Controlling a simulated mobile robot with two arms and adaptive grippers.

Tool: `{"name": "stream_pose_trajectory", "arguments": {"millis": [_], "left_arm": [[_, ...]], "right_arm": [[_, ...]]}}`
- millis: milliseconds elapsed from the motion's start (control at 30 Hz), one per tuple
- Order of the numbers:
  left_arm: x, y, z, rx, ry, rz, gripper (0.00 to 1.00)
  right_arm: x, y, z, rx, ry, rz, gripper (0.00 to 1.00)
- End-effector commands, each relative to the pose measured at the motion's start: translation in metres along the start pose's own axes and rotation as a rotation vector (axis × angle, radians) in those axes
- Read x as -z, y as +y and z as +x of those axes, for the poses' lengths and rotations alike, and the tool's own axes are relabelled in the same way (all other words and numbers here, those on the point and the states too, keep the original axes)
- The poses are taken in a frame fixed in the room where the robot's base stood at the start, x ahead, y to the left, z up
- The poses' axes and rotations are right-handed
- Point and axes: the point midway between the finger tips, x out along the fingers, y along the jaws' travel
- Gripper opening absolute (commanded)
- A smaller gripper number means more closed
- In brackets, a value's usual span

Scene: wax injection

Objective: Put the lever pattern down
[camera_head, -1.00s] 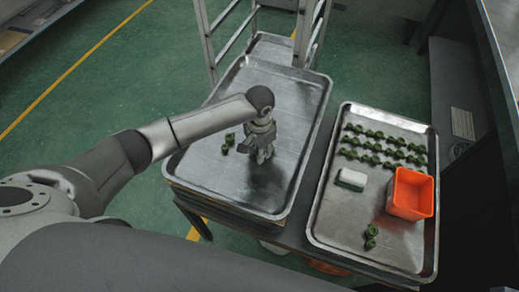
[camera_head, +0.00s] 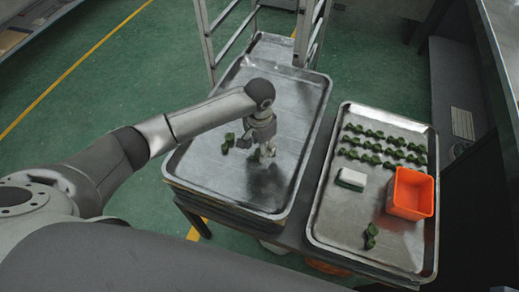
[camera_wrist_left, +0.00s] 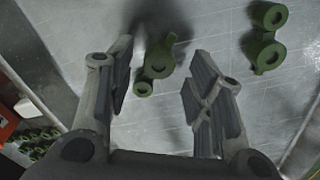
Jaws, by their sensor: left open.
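My left gripper (camera_head: 258,152) is over the large metal tray (camera_head: 215,175) with its fingers apart. In the left wrist view the open fingers (camera_wrist_left: 155,85) stand on either side of a green lever pattern (camera_wrist_left: 158,62), with a gap to each finger. This pattern seems to lie on the tray; in the head view it shows only in part (camera_head: 256,155), mostly hidden by the gripper. Another green pattern (camera_head: 228,141) lies on the tray to the left of the gripper, and it also shows at the upper right of the left wrist view (camera_wrist_left: 268,55). My right gripper is not in view.
A second tray (camera_head: 325,215) to the right holds rows of green patterns (camera_head: 385,147), a white-topped block (camera_head: 350,179), an orange bin (camera_head: 410,193) and a green pattern (camera_head: 370,236). A metal rack (camera_head: 210,45) stands behind. The large tray's far part is clear.

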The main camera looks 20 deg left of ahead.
Motion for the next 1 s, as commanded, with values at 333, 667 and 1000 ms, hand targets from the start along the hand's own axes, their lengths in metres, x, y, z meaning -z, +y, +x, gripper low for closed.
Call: {"name": "stream_pose_trajectory", "arguments": {"millis": [333, 667, 1000], "left_arm": [[0.001, 0.000, -0.073, 0.001, 0.003, 0.002, 0.48], [0.000, 0.000, -0.099, -0.001, 0.000, 0.001, 0.48], [0.000, 0.000, -0.099, -0.001, -0.001, 0.001, 0.48]], "right_arm": [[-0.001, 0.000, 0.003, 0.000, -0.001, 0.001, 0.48], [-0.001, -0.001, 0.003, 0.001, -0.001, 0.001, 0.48], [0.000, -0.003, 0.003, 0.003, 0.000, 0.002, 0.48]]}}
